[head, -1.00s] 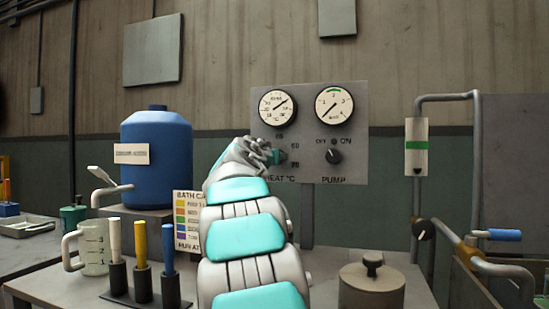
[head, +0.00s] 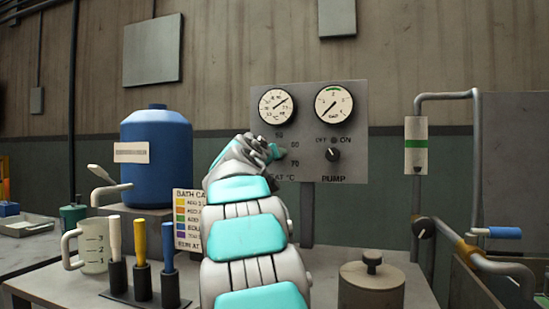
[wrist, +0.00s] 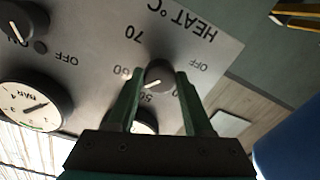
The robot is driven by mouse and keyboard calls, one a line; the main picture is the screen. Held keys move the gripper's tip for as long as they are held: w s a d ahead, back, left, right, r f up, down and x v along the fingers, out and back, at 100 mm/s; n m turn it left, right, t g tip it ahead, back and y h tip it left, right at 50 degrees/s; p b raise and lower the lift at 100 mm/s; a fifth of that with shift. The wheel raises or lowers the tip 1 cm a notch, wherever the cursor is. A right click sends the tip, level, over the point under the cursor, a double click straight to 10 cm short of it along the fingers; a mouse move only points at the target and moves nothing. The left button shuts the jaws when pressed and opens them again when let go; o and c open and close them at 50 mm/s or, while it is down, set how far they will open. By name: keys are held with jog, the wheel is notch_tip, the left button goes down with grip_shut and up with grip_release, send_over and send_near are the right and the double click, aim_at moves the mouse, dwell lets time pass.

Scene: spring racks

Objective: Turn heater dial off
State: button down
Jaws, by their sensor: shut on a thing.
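The heat dial (wrist: 159,75) is a dark knob on the grey panel (wrist: 85,60), with numbers and an OFF mark around it. In the head view my gripper (head: 276,152) is at the panel's left part and hides the dial and part of the HEAT °C label.
The pump knob (head: 332,155) is right of the heat dial, below two round gauges (head: 334,103). A blue tank (head: 157,180), a beaker (head: 93,250) and upright coloured sticks (head: 140,243) stand left of my arm. A lidded pot (head: 371,287) stands right.

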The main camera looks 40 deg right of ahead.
jog(key=shift+w+r+n+g+p, duration=0.1)
jog(key=shift+n+g+p, duration=0.3)
jog(key=shift+n, duration=15.5)
jog(key=shift+c, duration=1.5)
grip_release()
